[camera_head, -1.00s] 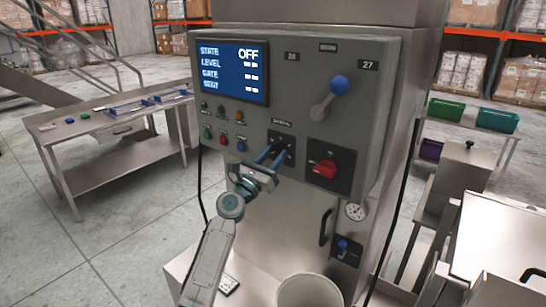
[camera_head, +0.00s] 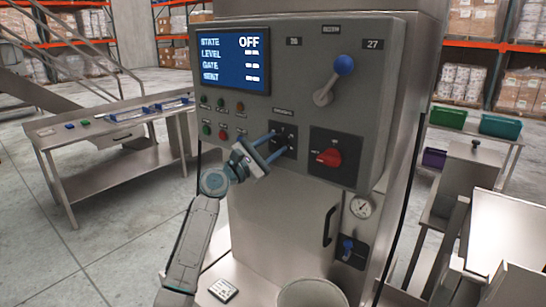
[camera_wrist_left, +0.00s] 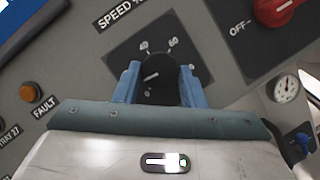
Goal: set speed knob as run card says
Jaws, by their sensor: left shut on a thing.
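The speed knob (camera_wrist_left: 158,72) is a small black dial on a dark plate in the left wrist view, under a label starting "SPEED %". A short pale mark shows on its face; I cannot tell its exact setting on the numbered scale. My left gripper (camera_wrist_left: 158,88) is shut on the knob, a blue finger on either side. In the head view the left gripper (camera_head: 283,143) reaches the panel from the lower left, and the knob is mostly hidden by the fingers. A small white card (camera_head: 223,290) lies on the ledge below, its text too small to read. My right gripper is out of view.
The display (camera_head: 233,58) reads STATE OFF. A red rotary switch (camera_head: 328,158), with OFF marked beside it, sits right of the knob. A blue-ended lever (camera_head: 343,66) is above. Small lamps and buttons (camera_head: 222,134) sit left. A pale bucket (camera_head: 312,293) stands below.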

